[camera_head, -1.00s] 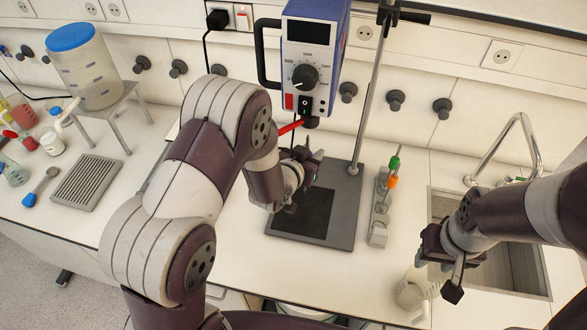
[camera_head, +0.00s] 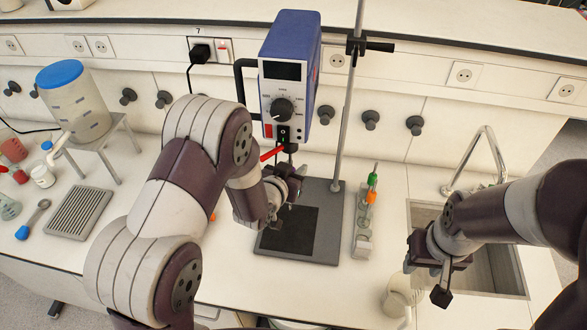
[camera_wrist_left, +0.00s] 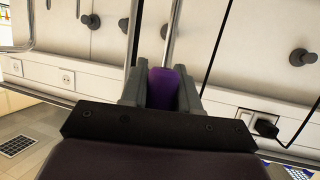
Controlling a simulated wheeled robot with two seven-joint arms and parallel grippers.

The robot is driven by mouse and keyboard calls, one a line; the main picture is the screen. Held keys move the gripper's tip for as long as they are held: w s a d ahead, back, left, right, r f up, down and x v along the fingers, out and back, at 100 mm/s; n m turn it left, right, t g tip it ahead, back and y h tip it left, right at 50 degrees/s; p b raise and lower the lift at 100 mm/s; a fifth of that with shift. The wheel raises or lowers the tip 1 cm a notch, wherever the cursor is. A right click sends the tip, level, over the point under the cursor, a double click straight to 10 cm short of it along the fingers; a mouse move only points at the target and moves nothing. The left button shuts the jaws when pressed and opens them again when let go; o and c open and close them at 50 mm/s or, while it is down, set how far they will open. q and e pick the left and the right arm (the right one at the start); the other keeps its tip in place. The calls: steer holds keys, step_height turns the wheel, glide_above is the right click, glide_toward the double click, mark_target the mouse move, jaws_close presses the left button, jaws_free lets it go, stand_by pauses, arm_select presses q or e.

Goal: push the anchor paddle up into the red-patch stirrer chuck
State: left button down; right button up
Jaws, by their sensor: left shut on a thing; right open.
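The blue-and-white stirrer (camera_head: 288,75) hangs on a stand; it has a red patch (camera_head: 268,131) on its front. Its dark chuck (camera_head: 290,147) is underneath, beside a red lever (camera_head: 271,153). My left gripper (camera_head: 289,182) is just below the chuck. In the left wrist view my left gripper (camera_wrist_left: 163,88) is shut on a purple part (camera_wrist_left: 162,90), with a thin metal shaft (camera_wrist_left: 172,40) rising above it, apparently the anchor paddle. The paddle's lower end is hidden, and I cannot tell whether the shaft is inside the chuck. My right gripper (camera_head: 425,281) is open and empty near the sink.
The stand's pole (camera_head: 347,110) and dark base (camera_head: 325,225) are close to my left gripper. A rack (camera_head: 363,225) with green- and orange-topped items stands right of the base. A pale jug (camera_head: 398,300) is below my right gripper, beside the sink (camera_head: 495,265).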

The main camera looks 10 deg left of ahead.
stand_by(0.7)
arm_select(q)
steer(key=shift+w+r, duration=0.1)
steer(key=shift+r, duration=0.1)
steer(key=shift+r+p, duration=0.3)
steer(key=shift+r, duration=0.05)
steer(key=shift+r+p, duration=0.45)
steer(key=shift+r, duration=0.15)
steer(key=shift+f, duration=0.1)
stand_by(0.3)
steer(key=shift+r, duration=0.6)
steer(key=shift+w, duration=0.1)
